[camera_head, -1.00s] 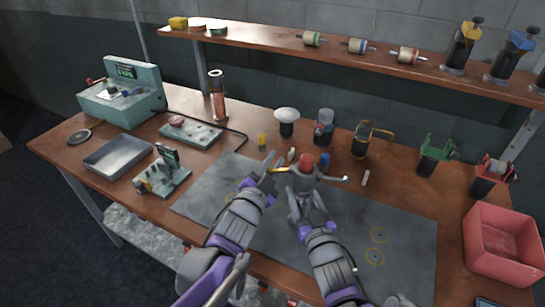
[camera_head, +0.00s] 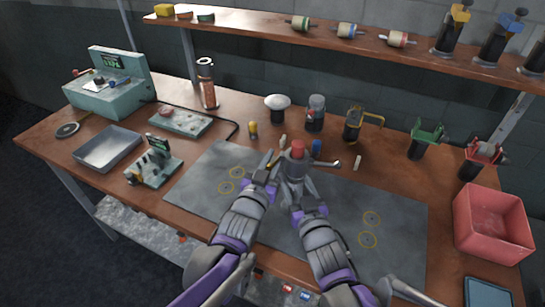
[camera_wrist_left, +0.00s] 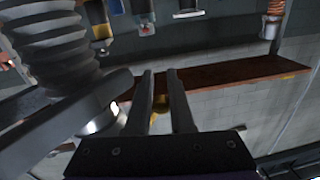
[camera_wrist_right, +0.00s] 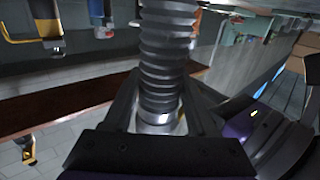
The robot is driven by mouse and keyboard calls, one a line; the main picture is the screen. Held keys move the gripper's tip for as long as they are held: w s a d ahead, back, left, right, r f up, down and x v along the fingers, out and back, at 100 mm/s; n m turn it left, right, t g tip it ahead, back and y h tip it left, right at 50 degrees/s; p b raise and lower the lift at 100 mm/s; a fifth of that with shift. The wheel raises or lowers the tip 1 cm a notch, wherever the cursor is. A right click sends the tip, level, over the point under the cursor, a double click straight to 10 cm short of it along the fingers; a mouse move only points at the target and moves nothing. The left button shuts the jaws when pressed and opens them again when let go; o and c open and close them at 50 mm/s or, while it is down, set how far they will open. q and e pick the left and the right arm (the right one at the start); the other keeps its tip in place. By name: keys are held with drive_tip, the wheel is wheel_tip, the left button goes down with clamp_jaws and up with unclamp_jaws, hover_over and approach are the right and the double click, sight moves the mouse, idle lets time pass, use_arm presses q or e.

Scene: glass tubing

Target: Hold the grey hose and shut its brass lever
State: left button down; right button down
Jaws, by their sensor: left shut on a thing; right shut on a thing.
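The grey ribbed hose (camera_head: 295,168) stands upright near the back of the grey mat (camera_head: 340,200), with a red part on top. In the right wrist view the hose (camera_wrist_right: 164,55) runs between the fingers of my right gripper (camera_wrist_right: 160,100), which is shut on it. My left gripper (camera_head: 272,172) is just left of the hose. In the left wrist view a small brass-coloured piece, the lever (camera_wrist_left: 161,103), shows between the left fingers (camera_wrist_left: 163,90), and the hose (camera_wrist_left: 55,45) is beside them. In the head view the lever is hidden by the left gripper.
Behind the hose stand a white-topped holder (camera_head: 277,103), a grey-topped one (camera_head: 316,112) and a yellow-handled one (camera_head: 355,120). A metal tray (camera_head: 107,150) and small fixture (camera_head: 153,168) are left. A pink bin (camera_head: 490,222) is right. The mat's right part is clear.

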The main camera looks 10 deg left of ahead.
idle(0.4)
use_arm(q)
drive_tip(key=c, duration=0.8)
unclamp_jaws()
drive_tip(key=shift+s, duration=0.1)
drive_tip(key=v, duration=1.2)
drive_tip(key=shift+r, duration=0.1)
